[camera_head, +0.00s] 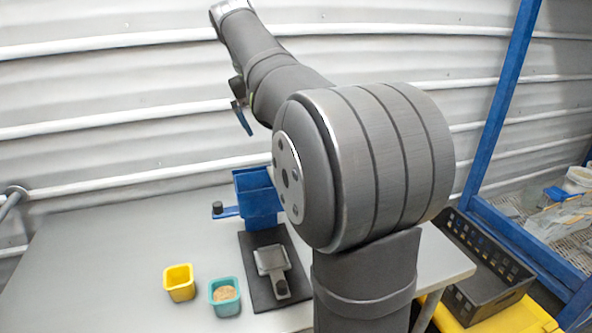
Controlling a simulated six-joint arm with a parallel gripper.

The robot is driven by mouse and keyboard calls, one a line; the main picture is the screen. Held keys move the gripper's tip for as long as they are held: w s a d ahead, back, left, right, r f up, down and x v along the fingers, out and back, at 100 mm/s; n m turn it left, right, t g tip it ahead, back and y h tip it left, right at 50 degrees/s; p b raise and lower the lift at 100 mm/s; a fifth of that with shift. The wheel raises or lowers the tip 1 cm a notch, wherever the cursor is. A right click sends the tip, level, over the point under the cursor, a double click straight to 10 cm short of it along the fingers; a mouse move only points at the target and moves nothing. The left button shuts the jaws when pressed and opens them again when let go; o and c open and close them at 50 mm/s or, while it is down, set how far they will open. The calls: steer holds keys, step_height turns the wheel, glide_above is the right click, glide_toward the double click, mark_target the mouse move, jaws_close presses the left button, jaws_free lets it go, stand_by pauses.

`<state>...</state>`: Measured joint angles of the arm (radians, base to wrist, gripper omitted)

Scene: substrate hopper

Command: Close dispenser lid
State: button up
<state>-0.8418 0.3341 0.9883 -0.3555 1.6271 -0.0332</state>
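The blue dispenser (259,206) stands on the table toward the back, just left of my arm, which hides part of its right side. Its top looks open, with an upright blue panel at the back. A flat blue bar (230,212) with a black knob (217,207) sticks out from its left side; I cannot tell whether this is the lid. My gripper (243,116) is above and behind the dispenser in the picture, apart from it. Its blue finger part points down and is seen nearly edge-on, so its opening cannot be judged. Nothing held is visible.
A black mat (261,294) in front of the dispenser bears a grey square piece (270,259) with a black-knobbed handle. A yellow cup (179,284) looks empty; a teal cup (216,305) holds tan material. The table's left is clear. A black crate (478,262) sits right.

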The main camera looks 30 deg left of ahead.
steer(key=shift+s+r, duration=0.15)
steer(key=shift+r, duration=0.15)
